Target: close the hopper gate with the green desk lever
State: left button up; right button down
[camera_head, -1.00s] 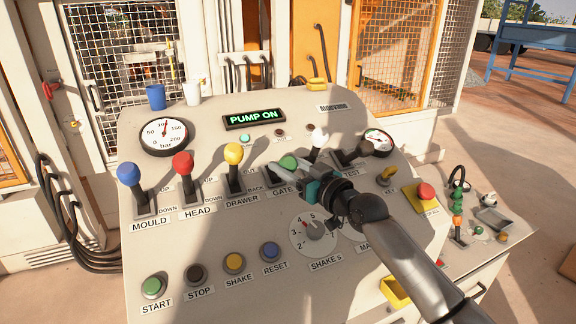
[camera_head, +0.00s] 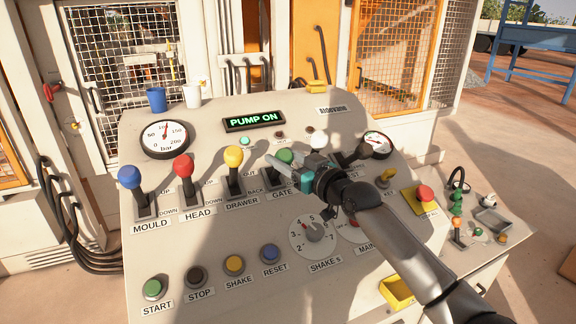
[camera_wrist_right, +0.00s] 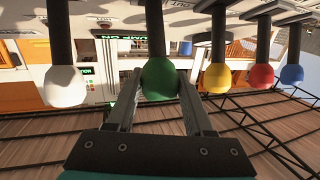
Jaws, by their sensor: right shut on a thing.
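The green desk lever (camera_head: 285,156) stands on the sloped desk above its GATE label, between the yellow lever and the white one. My right gripper (camera_head: 281,163) reaches in from the lower right and is shut on the green knob. In the right wrist view the green knob (camera_wrist_right: 160,78) sits between the two fingers (camera_wrist_right: 156,100), with its dark shaft running up. The hopper gate itself cannot be made out. My left gripper is in neither view.
Close beside are the yellow lever (camera_head: 233,157) and the white lever (camera_head: 318,139); the red (camera_head: 183,166) and blue (camera_head: 129,176) levers stand further left. The display (camera_head: 254,120) reads PUMP ON. Two cups (camera_head: 156,99) stand at the back left.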

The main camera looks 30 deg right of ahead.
jog(key=shift+w+d+r, duration=0.1)
jog(key=shift+w+r, duration=0.9)
jog(key=shift+w, duration=0.3)
jog(key=c, duration=0.7)
grip_release()
jog(key=o, duration=0.4)
jog(key=shift+f, duration=0.1)
jog(key=shift+f, duration=0.1)
jog(key=shift+s+d+f, duration=0.1)
jog(key=shift+s, duration=0.4)
jog(key=shift+b+v, duration=1.45)
jog(key=shift+v, duration=5.65)
